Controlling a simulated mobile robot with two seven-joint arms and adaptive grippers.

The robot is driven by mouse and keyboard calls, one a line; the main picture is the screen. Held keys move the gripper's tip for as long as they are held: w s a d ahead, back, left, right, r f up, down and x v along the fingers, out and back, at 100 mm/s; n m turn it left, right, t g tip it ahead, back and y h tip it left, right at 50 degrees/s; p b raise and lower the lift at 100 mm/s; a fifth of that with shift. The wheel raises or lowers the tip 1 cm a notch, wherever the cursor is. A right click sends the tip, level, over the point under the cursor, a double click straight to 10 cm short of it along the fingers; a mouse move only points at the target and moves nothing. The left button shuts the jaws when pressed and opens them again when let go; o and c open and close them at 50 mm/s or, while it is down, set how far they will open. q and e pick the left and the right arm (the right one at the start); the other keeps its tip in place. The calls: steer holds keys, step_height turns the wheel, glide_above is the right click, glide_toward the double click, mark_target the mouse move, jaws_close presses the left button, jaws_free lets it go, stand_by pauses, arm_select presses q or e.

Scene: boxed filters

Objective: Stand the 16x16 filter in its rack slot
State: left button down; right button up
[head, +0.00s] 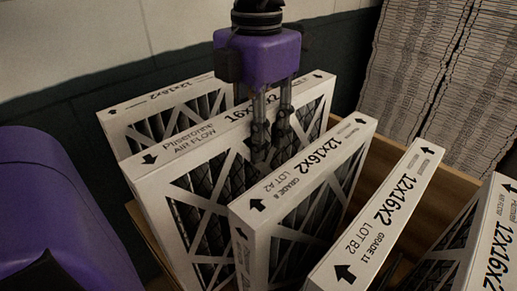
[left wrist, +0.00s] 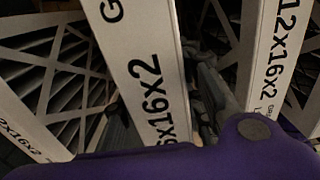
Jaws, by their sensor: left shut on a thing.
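The 16x16 filter (head: 186,151) is a white-framed filter with dark pleats behind white lattice, marked "Pliseronne AIR FLOW". It stands upright, higher than its neighbours, between a rear filter and a 12x16x2 filter. My left gripper (head: 271,140) reaches down from above and is shut on its top edge; the fingers hide part of the printed size. In the left wrist view its white edge (left wrist: 142,50) reads "6x16x2", with a finger beside it. The filter's lower end and the slot below are hidden. My right gripper is not in view.
A rear 12x16x2 filter (head: 160,101) stands behind. In front stand the 12x16x2 LOT A2 filter (head: 302,171), the LOT B2 filter (head: 378,219) and another filter (head: 496,240) at right. A wooden box wall (head: 388,158) shows behind them. Gaps between filters are narrow.

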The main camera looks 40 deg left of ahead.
arm_select(q)
steer(key=shift+f, duration=1.8)
steer(key=c, duration=1.2)
jaws_free()
step_height(320, 180, up, 12)
steer(key=shift+r, duration=0.2)
